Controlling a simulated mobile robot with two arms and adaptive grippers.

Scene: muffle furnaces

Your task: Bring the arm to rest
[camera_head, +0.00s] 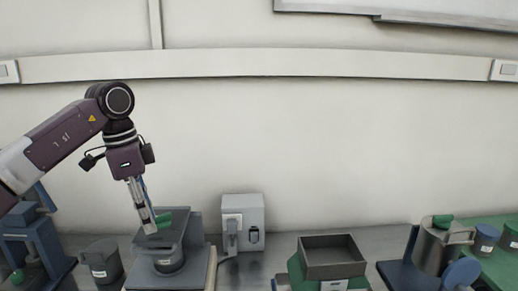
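My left arm comes in from the left, bends at a dark elbow joint and points down. My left gripper (150,228) hangs at the end of it, just above the blue-grey plate of a benchtop device (168,281). Its slim fingers show side-on and look close together, but whether they are open or shut is unclear. A small green piece (164,219) shows right beside the fingertips; I cannot tell whether the gripper touches it. My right gripper is not in view.
A grey labelled container (102,262) and a blue device (38,243) stand at left. A pale box (243,222) stands against the wall. An open grey tray (332,258) is at centre right. A metal vessel (434,250) and blue cups (485,239) are at right. Space above the bench is clear.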

